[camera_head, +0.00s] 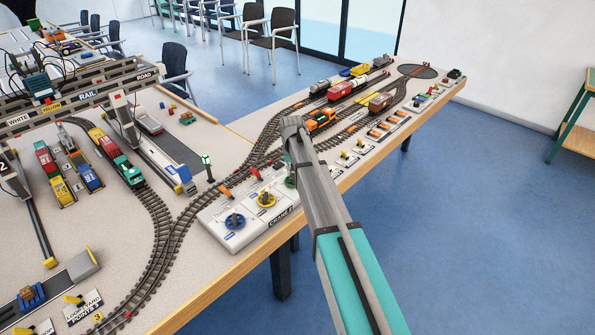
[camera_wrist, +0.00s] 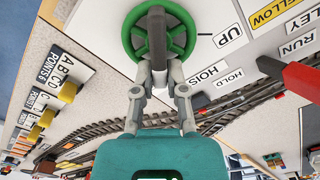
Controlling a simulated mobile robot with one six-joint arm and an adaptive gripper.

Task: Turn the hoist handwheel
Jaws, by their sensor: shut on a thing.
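The hoist handwheel is a green spoked wheel (camera_wrist: 137,41) at the top middle of the wrist view, with the labels UP and HOIST beside it. My gripper (camera_wrist: 158,62) reaches onto it with both fingers together, shut on its middle part. The fingers cover the hub, so I cannot tell exactly which part they grip. In the head view only a sliver of the green wheel (camera_head: 290,182) shows at the right of the CRANE 2 panel (camera_head: 244,236). My arm hides the rest of it and the fingertips.
A blue handwheel (camera_head: 235,221) and a yellow handwheel (camera_head: 266,200) stand left of the green one. A red lever (camera_wrist: 299,77) is close to the right of my gripper. Tracks with trains (camera_head: 340,90) run behind. The floor (camera_head: 470,210) right of the table is clear.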

